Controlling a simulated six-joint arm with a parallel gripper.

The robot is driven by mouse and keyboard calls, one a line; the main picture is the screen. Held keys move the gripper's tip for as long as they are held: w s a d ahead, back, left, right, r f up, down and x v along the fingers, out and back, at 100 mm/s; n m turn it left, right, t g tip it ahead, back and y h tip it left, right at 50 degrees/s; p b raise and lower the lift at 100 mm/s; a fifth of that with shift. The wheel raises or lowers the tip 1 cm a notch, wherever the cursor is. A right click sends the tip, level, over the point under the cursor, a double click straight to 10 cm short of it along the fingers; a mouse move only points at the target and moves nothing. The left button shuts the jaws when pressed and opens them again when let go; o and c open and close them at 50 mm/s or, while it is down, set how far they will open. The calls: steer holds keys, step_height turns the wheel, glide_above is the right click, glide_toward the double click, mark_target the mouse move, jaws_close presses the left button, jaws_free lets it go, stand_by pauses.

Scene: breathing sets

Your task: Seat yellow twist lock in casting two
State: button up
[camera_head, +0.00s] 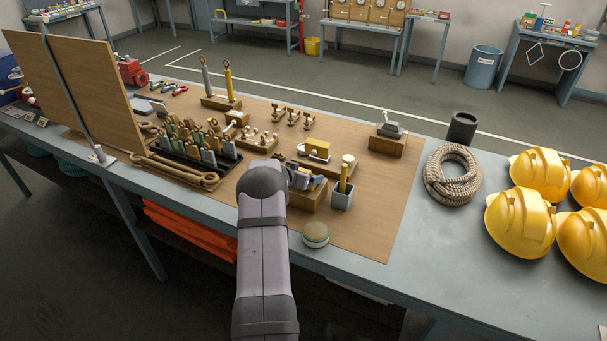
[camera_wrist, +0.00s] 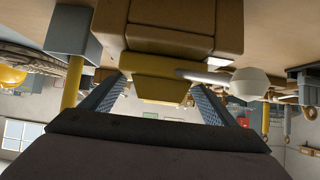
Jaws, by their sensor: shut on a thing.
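My gripper (camera_head: 300,180) is shut on a yellow piece, which I take to be the yellow twist lock (camera_wrist: 158,84). In the wrist view the piece sits between my two fingers (camera_wrist: 160,98), against a stepped brown block (camera_wrist: 185,28); I cannot tell whether it is seated. A pale lever with a round knob (camera_wrist: 250,84) sticks out beside it. In the head view only a bit of yellow shows by my fingers, above a wooden block (camera_head: 308,200); my arm hides part of it. Another yellow block (camera_head: 318,150) stands just behind on a wooden base. I cannot tell which part is casting two.
A grey cup with a yellow rod (camera_head: 344,196) stands close right of my gripper. A black rack of several tools (camera_head: 195,160) stands to the left. A grey device on a wooden block (camera_head: 388,140), coiled rope (camera_head: 453,176) and yellow helmets (camera_head: 519,222) are right. The mat's front right is clear.

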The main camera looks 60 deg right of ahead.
steer(key=o, duration=1.6)
steer(key=shift+r, duration=0.15)
steer(key=shift+c, duration=0.2)
steer(key=shift+f, duration=0.2)
steer(key=shift+b+v, duration=1.5)
steer(key=shift+v, duration=2.3)
steer(key=shift+d+r, duration=0.15)
